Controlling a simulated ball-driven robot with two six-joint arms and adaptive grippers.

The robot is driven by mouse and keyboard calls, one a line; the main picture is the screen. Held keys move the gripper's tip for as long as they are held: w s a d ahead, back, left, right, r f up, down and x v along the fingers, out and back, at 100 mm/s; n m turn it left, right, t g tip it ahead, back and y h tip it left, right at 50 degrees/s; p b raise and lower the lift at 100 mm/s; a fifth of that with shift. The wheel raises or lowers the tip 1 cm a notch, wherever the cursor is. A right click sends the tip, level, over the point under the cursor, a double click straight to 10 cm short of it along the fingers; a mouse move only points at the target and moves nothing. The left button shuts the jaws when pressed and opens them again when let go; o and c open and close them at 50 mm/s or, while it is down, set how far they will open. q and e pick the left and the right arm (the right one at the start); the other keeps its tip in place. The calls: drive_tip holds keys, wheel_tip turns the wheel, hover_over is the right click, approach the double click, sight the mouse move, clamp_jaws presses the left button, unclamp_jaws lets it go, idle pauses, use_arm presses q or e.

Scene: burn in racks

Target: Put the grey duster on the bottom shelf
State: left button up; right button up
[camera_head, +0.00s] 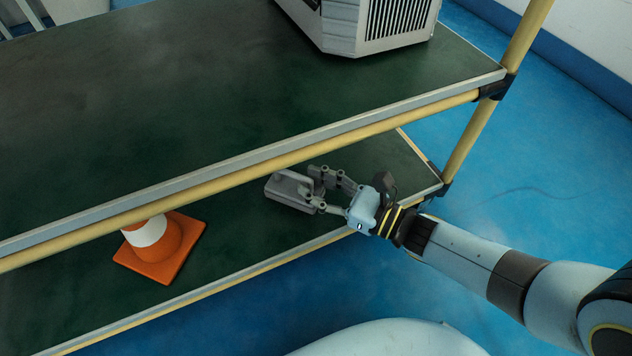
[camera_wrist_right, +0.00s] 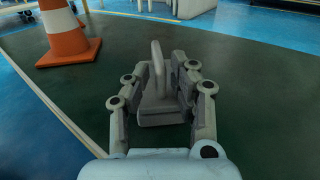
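The grey duster (camera_head: 289,190), a flat block with a raised handle, is at the lower green shelf (camera_head: 240,245), near its right end. It looks level and appears to rest on the shelf surface. My right gripper (camera_head: 318,188) reaches in from the right, with its fingers spread on both sides of the duster's near end. In the right wrist view, the duster (camera_wrist_right: 158,100) lies between the two fingers of my right gripper (camera_wrist_right: 161,68). My left gripper is not in view.
An orange and white cone (camera_head: 160,248) stands on the lower shelf, left of the duster. The upper shelf (camera_head: 150,110) overhangs it and carries a grey vented case (camera_head: 365,25). A yellow rack post (camera_head: 480,125) stands at the right end. Bare shelf lies between cone and duster.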

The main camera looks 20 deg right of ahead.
drive_tip(key=shift+o, duration=0.7)
drive_tip(key=v, duration=1.2)
